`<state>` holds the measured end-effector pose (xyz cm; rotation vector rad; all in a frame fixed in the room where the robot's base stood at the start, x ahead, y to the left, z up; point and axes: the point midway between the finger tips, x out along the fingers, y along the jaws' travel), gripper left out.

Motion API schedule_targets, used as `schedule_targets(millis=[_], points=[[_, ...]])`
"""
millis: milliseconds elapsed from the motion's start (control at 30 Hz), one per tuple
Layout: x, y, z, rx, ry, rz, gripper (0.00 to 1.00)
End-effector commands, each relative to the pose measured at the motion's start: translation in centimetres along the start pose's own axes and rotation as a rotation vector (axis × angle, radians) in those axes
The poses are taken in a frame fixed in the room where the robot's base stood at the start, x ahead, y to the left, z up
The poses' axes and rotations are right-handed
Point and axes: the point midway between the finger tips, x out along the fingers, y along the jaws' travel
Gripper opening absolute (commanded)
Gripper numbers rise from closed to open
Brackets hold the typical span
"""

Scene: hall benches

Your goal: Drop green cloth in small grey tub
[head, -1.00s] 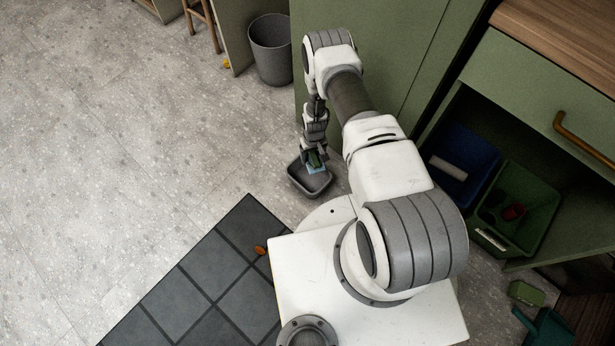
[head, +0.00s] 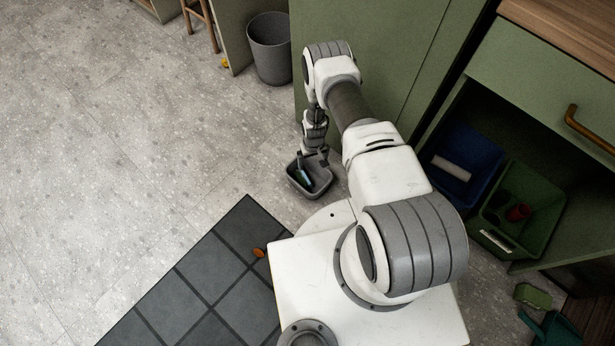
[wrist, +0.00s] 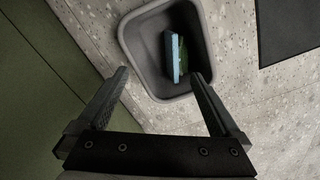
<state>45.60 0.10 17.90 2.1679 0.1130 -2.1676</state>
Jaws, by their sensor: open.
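The small grey tub (head: 322,186) stands on the floor beside the green cabinet; it also shows in the wrist view (wrist: 140,62). Inside it lies a green piece, taken as the green cloth (wrist: 183,58), with a light-blue strip (wrist: 175,58) along its left side. I cannot tell whether the strip is part of the cloth. My gripper (wrist: 160,76) is open, its fingers spread and apart from the cloth. In the head view my gripper (head: 314,156) is just above the tub, and the cloth shows small below it.
A grey bin (head: 270,50) stands behind by the cabinet. A blue crate (head: 481,158) and green crate (head: 543,216) sit in the open shelf at right. A green block (head: 532,296) lies on the floor. An orange item (head: 259,253) lies on the dark mat (head: 215,280). Floor at left is clear.

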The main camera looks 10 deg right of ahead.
Motion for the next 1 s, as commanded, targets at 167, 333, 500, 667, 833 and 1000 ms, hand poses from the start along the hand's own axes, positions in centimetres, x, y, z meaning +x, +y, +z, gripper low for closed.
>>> schedule_targets(millis=[167,333,500,667,833,1000], points=[[-0.7,0.0,-0.1,0.0,0.001,0.0,1.0],[-3.8,0.0,-0.1,0.0,0.0,0.0,1.0],[-8.0,0.0,-0.1,0.0,0.002,0.0,1.0],[-11.9,0.0,-0.1,0.001,0.002,0.0,1.0],[-15.2,0.0,0.0,0.001,0.001,0.0,1.0],[-17.0,0.0,0.0,0.0,0.001,0.0,1.0]])
